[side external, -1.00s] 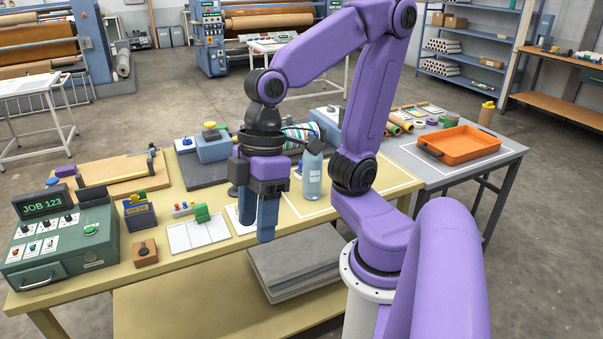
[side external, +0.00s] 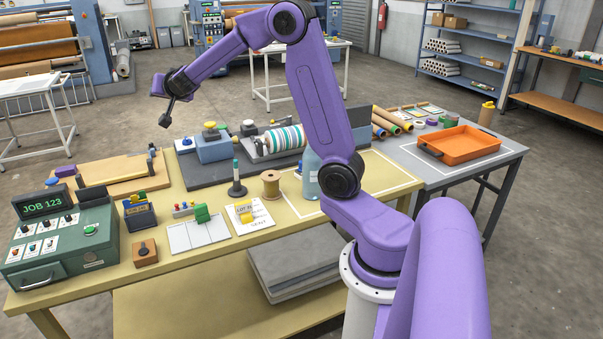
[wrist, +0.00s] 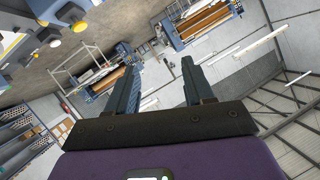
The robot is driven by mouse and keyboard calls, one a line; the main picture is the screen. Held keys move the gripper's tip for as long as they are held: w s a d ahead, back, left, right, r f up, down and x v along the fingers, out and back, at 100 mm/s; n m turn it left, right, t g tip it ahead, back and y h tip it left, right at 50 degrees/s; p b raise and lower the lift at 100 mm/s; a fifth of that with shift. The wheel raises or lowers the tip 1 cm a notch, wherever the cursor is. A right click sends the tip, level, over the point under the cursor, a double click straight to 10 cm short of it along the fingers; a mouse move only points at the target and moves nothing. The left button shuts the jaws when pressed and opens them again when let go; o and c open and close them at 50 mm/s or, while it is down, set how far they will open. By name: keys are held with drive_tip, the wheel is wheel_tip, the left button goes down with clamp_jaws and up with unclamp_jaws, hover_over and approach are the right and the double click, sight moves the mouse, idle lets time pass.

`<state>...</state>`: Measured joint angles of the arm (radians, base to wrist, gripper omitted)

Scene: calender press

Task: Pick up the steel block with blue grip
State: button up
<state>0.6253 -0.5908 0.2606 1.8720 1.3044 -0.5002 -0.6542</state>
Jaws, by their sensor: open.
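A small light block with a blue top (side external: 185,143) sits at the left end of the dark mat on the yellow table. It looks like the steel block with blue grip, but it is too small to be sure. My gripper (wrist: 161,70) is open and empty in the wrist view, with its two fingers apart and the room's far machines and ceiling beyond them. In the side view my wrist is raised high behind the table, above and left of the block, and the fingers cannot be made out there.
A blue-grey box with a yellow knob (side external: 212,147) stands just right of the block. A striped roller (side external: 285,138), a wooden spool (side external: 271,184) and a blue bottle (side external: 311,175) stand farther right. A wooden board (side external: 125,172) lies left.

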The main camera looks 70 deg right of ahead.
drive_tip(key=s+d+f+m+g+h, duration=0.2)
drive_tip(key=s+d+m+g+h, duration=0.15)
drive_tip(key=d, duration=0.55)
drive_tip(key=s+d+f+m+g+h, duration=0.2)
drive_tip(key=s+d+m+g, duration=0.25)
drive_tip(key=d, duration=0.45)
drive_tip(key=s+d+f+m+g+y, duration=0.1)
drive_tip(key=s+d+f+m+g, duration=0.2)
drive_tip(key=s+g, duration=0.4)
drive_tip(key=s+d+f+m+g+y, duration=0.1)
drive_tip(key=s+d+m+g, duration=0.3)
drive_tip(key=s, duration=0.6)
drive_tip(key=shift+n, duration=0.6)
drive_tip(key=f, duration=2.2)
drive_tip(key=shift+w+d, duration=0.15)
drive_tip(key=shift+d, duration=0.25)
drive_tip(key=shift+d+f, duration=0.2)
drive_tip(key=shift+x, duration=3.6)
drive_tip(key=shift+a, duration=0.1)
